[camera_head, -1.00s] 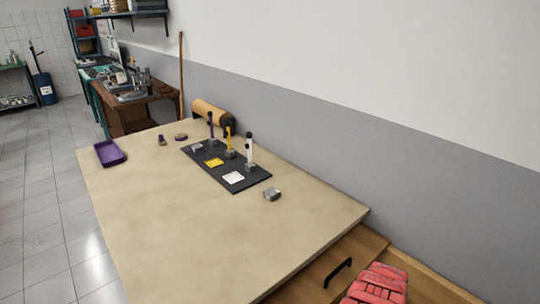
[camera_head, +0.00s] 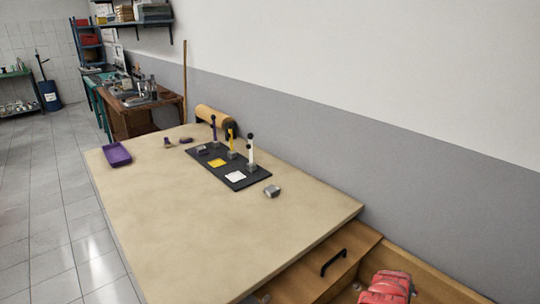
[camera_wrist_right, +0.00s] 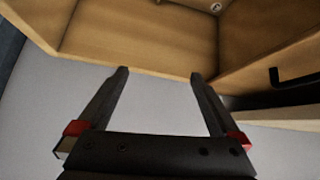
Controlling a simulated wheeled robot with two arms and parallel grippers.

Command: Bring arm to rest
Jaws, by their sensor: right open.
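My right gripper (camera_wrist_right: 158,76) is open and empty in the right wrist view, its two dark fingers spread apart with nothing between them. Beyond the fingertips is a wooden drawer (camera_wrist_right: 135,35), with grey floor or wall behind the gap. In the head view neither gripper's fingers can be made out; a red padded shape (camera_head: 388,287) shows at the bottom right, over the open drawer (camera_head: 335,262). My left gripper is not in view.
The table (camera_head: 180,225) has a wide bare front. A black mat (camera_head: 257,180) holds purple, yellow and white squares and upright rods. A grey block (camera_head: 271,191), a purple tray (camera_head: 117,154) and a tan roll (camera_head: 213,120) sit around it. A black handle (camera_head: 333,262) is on the drawer.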

